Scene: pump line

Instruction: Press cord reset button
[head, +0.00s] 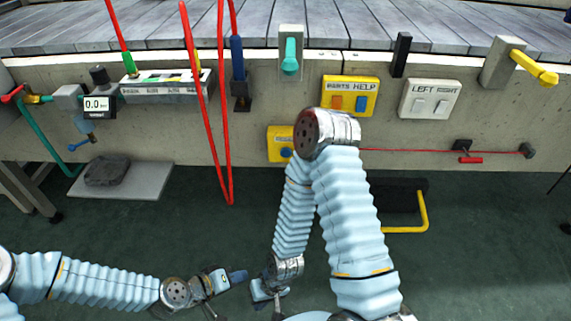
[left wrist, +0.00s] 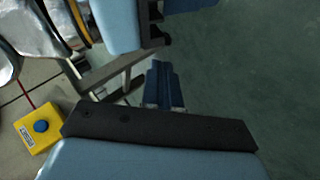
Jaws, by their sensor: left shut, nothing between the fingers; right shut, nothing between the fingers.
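The yellow box with the blue button (head: 285,152) is on the wall below the parts/help box, at the left end of a red cord. My right arm's elbow covers its right part. My left gripper (head: 238,276) is shut and empty, low over the floor and well away from the box. Its dark blue fingers (left wrist: 161,84) are together in the left wrist view. My right gripper (head: 267,292) is shut and empty, just right of and below the left one.
The yellow parts/help box (head: 350,96) and white left/right switch box (head: 430,100) are on the wall. Red hoses (head: 222,120) hang left of the button box. A yellow-railed black step (head: 400,205) stands at right. The floor in front is mostly clear.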

